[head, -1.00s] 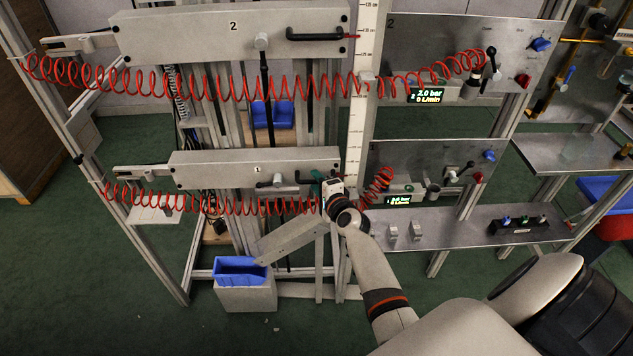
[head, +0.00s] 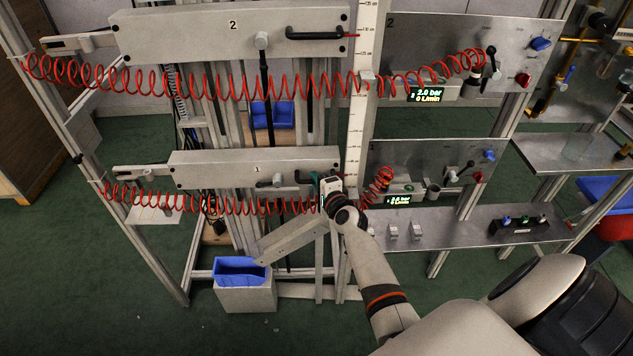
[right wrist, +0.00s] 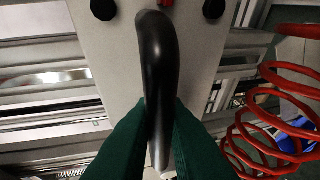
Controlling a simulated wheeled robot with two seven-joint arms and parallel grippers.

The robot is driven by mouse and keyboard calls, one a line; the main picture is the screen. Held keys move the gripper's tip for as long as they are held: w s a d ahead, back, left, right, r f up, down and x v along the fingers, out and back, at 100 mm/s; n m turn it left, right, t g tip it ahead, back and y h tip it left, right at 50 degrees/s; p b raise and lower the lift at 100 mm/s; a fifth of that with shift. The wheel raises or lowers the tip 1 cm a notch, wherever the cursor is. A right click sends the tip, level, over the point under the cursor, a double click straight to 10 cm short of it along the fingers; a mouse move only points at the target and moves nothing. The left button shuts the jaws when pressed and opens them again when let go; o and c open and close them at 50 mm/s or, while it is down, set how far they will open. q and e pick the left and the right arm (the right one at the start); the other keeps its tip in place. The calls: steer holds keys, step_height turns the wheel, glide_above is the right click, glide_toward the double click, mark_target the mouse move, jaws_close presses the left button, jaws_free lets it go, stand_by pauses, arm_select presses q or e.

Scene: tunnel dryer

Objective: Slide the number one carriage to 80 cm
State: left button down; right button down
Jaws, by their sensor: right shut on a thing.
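The number one carriage (head: 215,172) is a pale grey beam marked "1", lying level across the vertical rails below the beam marked "2". Its black handle (right wrist: 155,70) shows large in the right wrist view, at the carriage's right end. My right gripper (right wrist: 158,130) has its green fingers closed on the handle, one on each side. In the head view, my right gripper (head: 322,188) covers most of that handle. A white vertical scale (head: 356,130) stands just right of the carriage; its marks are too small to read surely. My left gripper is not in view.
The number two carriage (head: 190,38) sits higher on the rails. A red coiled hose (head: 150,200) hangs along the lower carriage, close to my gripper. A control panel (head: 415,165) is at the right, with a shelf (head: 455,230) below. A blue bin (head: 240,270) stands low under the carriage.

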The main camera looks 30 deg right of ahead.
step_height(320, 180, down, 11)
steer(key=b, duration=0.8)
steer(key=shift+s+a+b, duration=0.2)
steer(key=shift+b, duration=0.2)
steer(key=shift+f, duration=0.1)
steer(key=c, duration=1.5)
jaws_free()
steer(key=shift+c, duration=0.2)
steer(key=shift+o, duration=0.4)
steer(key=shift+w+d, duration=0.1)
steer(key=shift+w, duration=0.05)
steer(key=shift+r, duration=0.25)
steer(key=v, duration=1.2)
steer(key=shift+p, duration=0.4)
steer(key=shift+f, duration=0.1)
